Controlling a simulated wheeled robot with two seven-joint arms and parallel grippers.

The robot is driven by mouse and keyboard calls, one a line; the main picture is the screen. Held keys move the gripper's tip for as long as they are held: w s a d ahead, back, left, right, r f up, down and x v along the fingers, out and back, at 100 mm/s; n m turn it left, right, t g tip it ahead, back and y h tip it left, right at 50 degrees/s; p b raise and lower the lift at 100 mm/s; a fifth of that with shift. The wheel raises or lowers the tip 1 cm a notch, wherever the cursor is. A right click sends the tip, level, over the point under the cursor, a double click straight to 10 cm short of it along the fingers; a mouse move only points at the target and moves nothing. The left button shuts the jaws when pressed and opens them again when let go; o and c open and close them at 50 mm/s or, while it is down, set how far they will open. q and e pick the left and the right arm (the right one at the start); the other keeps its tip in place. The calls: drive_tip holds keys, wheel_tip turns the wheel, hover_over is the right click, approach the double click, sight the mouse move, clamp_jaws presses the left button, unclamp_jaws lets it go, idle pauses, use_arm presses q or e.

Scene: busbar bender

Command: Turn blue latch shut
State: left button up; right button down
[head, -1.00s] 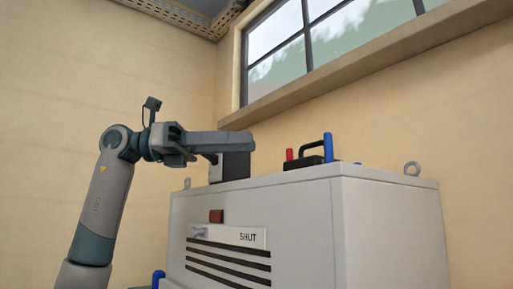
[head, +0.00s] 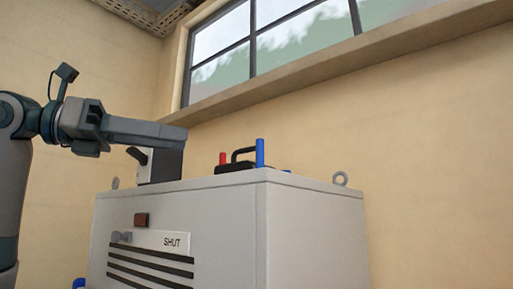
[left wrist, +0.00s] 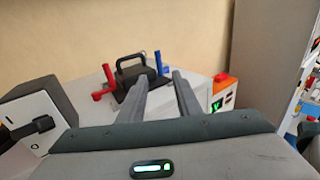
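An upright blue handle (head: 260,153) stands on the cabinet top beside a black block with a carrying handle (head: 238,160). In the left wrist view the blue handle (left wrist: 158,63) is just beyond the fingertips, right of the black block (left wrist: 133,72). A red upright handle (head: 222,159) stands on the block's other side; it also shows in the left wrist view (left wrist: 106,77). My left gripper (head: 178,134) reaches over the cabinet from the left, apart from the blue handle. Its two fingers (left wrist: 160,76) are apart with nothing between them. My right gripper is out of view.
A grey box with a black lever (head: 160,163) stands under my left gripper. Lifting eyes (head: 340,179) stick up. Another blue part (head: 79,283) shows low left.

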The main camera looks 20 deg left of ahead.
sight(260, 146)
use_arm(q)
drive_tip(key=shift+s+d+r+n+t+y, duration=0.15)
drive_tip(key=shift+s+n+t+y, duration=0.25)
drive_tip(key=shift+s+n+t, duration=0.4)
drive_tip(key=shift+w, duration=0.1)
drive_tip(key=p+x, duration=0.6)
drive_tip(key=x, duration=1)
drive_tip(key=shift+w+d+p, duration=0.1)
drive_tip(key=shift+w+p, duration=0.1)
drive_tip(key=shift+p, duration=0.15)
drive_tip(key=shift+w+d, duration=0.35)
drive_tip(key=shift+w, duration=0.05)
clamp_jaws()
